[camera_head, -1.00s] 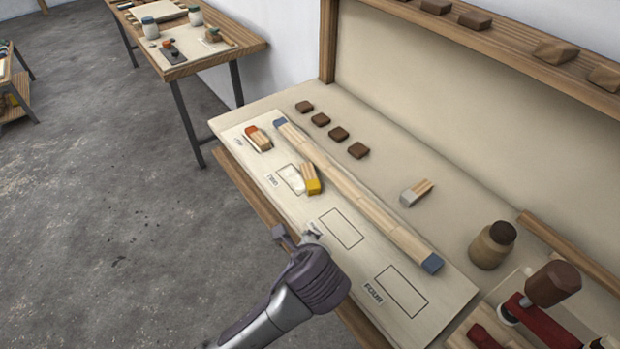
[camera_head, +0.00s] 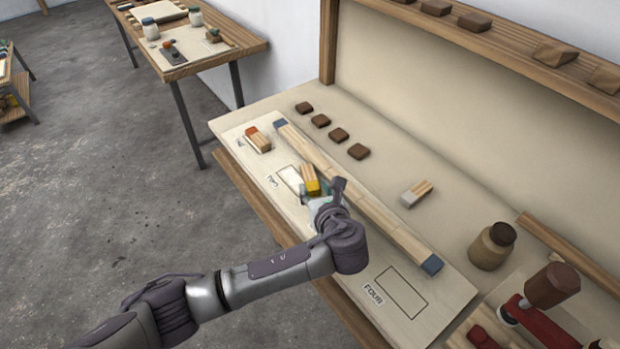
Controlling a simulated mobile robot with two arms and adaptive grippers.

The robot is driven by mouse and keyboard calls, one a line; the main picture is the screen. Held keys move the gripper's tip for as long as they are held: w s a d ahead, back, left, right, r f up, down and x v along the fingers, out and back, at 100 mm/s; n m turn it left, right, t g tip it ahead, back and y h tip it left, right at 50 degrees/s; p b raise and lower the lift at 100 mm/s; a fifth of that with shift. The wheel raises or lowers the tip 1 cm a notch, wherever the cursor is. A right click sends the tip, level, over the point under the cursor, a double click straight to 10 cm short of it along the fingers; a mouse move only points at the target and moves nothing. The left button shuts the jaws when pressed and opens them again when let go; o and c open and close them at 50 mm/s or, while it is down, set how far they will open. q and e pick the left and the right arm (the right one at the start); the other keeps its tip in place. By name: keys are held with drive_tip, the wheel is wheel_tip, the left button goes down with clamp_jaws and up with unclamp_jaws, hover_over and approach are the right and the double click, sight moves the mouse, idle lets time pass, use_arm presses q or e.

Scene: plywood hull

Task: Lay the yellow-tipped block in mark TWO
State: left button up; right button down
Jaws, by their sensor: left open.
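The yellow-tipped block (camera_head: 310,178) is a short pale wood piece with a yellow end. It lies at the right side of the mark TWO outline (camera_head: 288,177), partly over it, on the pale marked board (camera_head: 458,293). My left gripper (camera_head: 323,190) is open at the block's yellow end. Its fingers partly hide that end, and I cannot tell whether they touch it. My arm covers mark THREE. My right gripper is not in view.
An orange-tipped block (camera_head: 258,142) lies at mark ONE. A long blue-ended strip (camera_head: 360,197) runs along the board. Mark FOUR (camera_head: 402,292) is empty. A white-tipped block (camera_head: 416,193), brown blocks (camera_head: 338,135) and a jar (camera_head: 492,246) stand behind.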

sight(310, 178)
use_arm(q)
drive_tip(key=x, duration=0.5)
drive_tip(key=shift+w+p, duration=0.35)
clamp_jaws()
drive_tip(key=shift+r, duration=0.1)
